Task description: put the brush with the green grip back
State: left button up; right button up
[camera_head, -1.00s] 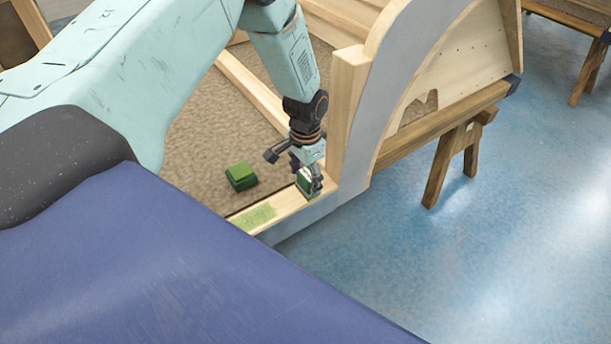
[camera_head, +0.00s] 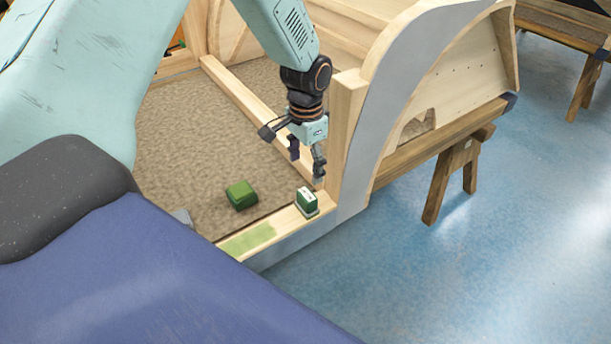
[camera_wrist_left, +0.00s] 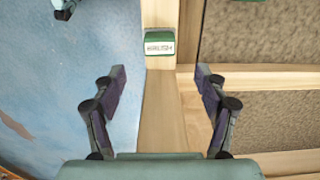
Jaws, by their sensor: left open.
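A small green block with a white label (camera_head: 307,202) stands upright on the pale wooden beam near the upright post; it looks like the green-gripped brush, though its bristles cannot be made out. It also shows in the left wrist view (camera_wrist_left: 159,45), its label facing the camera. My left gripper (camera_head: 307,167) is open and empty just above and behind it, apart from it. In the left wrist view its open fingers (camera_wrist_left: 160,72) are spread on either side of the beam, short of the block.
Another green block (camera_head: 242,195) lies on the brown felt panel (camera_head: 195,150). A light green patch (camera_head: 248,241) marks the beam to the left of the labelled block. A post and a curved grey-edged frame (camera_head: 385,95) rise close right of my gripper. Blue floor is open beyond.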

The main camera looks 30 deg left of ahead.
pick_arm(q)
jog(key=shift+a+r, duration=0.1)
jog(key=shift+r, duration=0.4)
jog(key=s+d+f+n, duration=0.1)
jog(key=s+d+f, duration=0.3)
jog(key=s+f, duration=0.4)
jog(key=s+d+f+n, duration=0.2)
jog(key=s+d+f, duration=0.2)
jog(key=s+f, duration=0.4)
jog(key=s+n, duration=0.1)
jog(key=s, duration=1.4)
jog(key=shift+s+r+n, duration=0.15)
jog(key=shift+s+n, duration=0.1)
jog(key=shift+n, duration=0.15)
jog(key=shift+d, duration=0.1)
notch_tip(320, 180, down, 9)
jog(key=b, duration=0.9)
